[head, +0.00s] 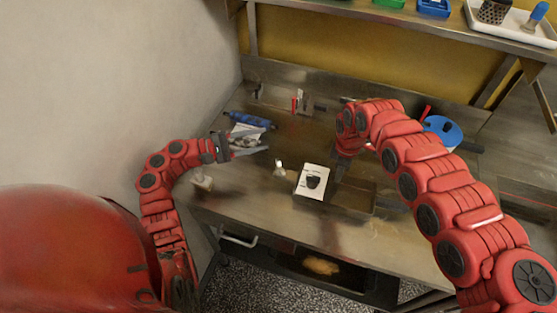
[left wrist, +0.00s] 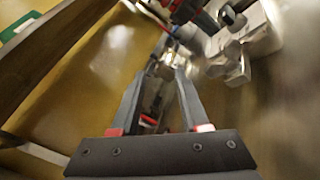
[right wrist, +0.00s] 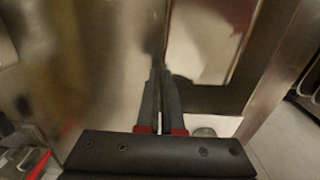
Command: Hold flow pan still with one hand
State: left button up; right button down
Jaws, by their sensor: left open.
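The flow pan (head: 352,197) is a shallow brown-grey metal tray on the bench, partly behind a white card with a dark picture (head: 313,181). My right gripper (head: 338,179) points down at the pan's far side. In the right wrist view its fingers (right wrist: 161,76) are close together, with the pan's thin edge running from the tips, so they look shut on the pan's wall; the contact itself is hard to see. My left gripper (head: 266,146) is open over the bench, left of the card and apart from the pan. Its spread fingers (left wrist: 168,65) show in the left wrist view.
A blue roll (head: 251,119) lies behind my left gripper. A blue disc (head: 442,131) stands at the back right. A small whitish item (head: 279,168) sits left of the card. A shelf (head: 390,17) overhangs the back. The bench front (head: 290,225) is mostly clear.

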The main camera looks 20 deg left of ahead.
pick_arm(q)
jog(key=w+d+r+m+g+y, duration=0.35)
jog(key=w+d+r+g, duration=0.25)
jog(key=w+d+g, duration=0.3)
jog(key=m+g+y, duration=0.3)
jog(key=g+y, duration=0.1)
jog(key=y, duration=0.5)
send_near(280, 165)
jog(key=x, duration=0.8)
jog(key=shift+d+f, duration=0.1)
jog(key=shift+f, duration=0.2)
jog(key=shift+c, duration=0.3)
grip_shut()
